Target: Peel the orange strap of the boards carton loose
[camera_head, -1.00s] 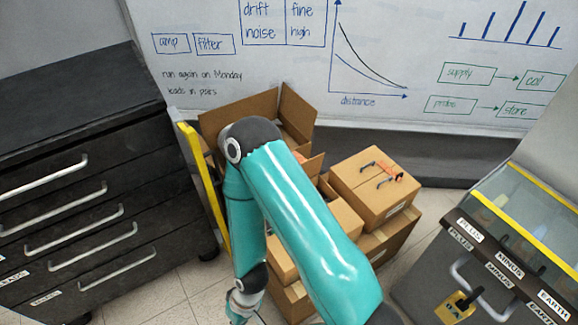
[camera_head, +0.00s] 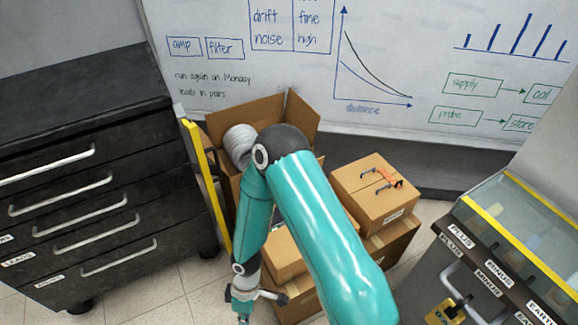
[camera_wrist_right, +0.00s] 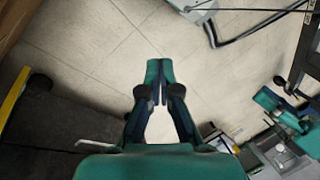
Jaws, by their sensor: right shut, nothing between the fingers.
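A closed brown carton (camera_head: 362,205) sits on top of other boxes right of my raised arm in the head view. An orange strap (camera_head: 392,179) and two dark loops lie on its top; its label is too small to read, so I cannot confirm it is the boards carton. My right arm crosses in front of the stack, and its gripper (camera_head: 241,306) hangs low to the left, apart from the carton. In the right wrist view this gripper (camera_wrist_right: 159,72) is shut and empty above the floor.
An open carton (camera_head: 296,118) holds a grey coil (camera_head: 239,146) behind my arm. A yellow-edged upright (camera_head: 208,185) stands left of it, beside a black drawer cabinet (camera_head: 85,180). A glass-topped case (camera_head: 520,235) stands at right. Bare floor (camera_head: 170,290) shows at lower left.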

